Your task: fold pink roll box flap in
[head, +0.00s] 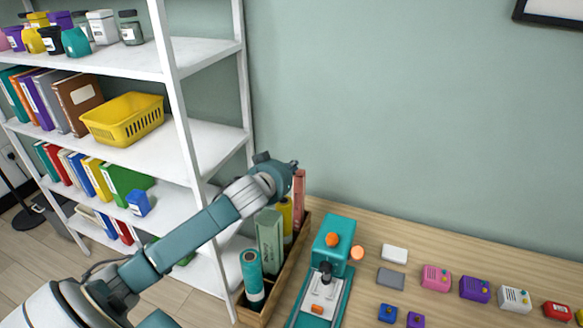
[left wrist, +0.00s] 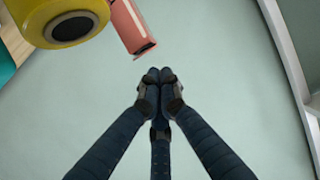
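The pink roll box (head: 300,186) stands upright at the far end of the wooden tray (head: 288,272), partly hidden behind my left gripper (head: 294,170). In the left wrist view the pink box (left wrist: 128,22) is at the top, with a dark gap at its near end. I cannot clearly make out its flap. My left gripper's fingertips (left wrist: 160,75) are together with nothing between them. They are just below and right of the box end in that view, seemingly apart from it. My right gripper is not in view.
A yellow roll (head: 286,212), a green box (head: 269,240) and a teal roll (head: 252,275) share the tray. In the left wrist view the yellow roll (left wrist: 42,25) is beside the pink box. A teal machine (head: 333,240) stands right of the tray. The white shelf (head: 205,140) is left.

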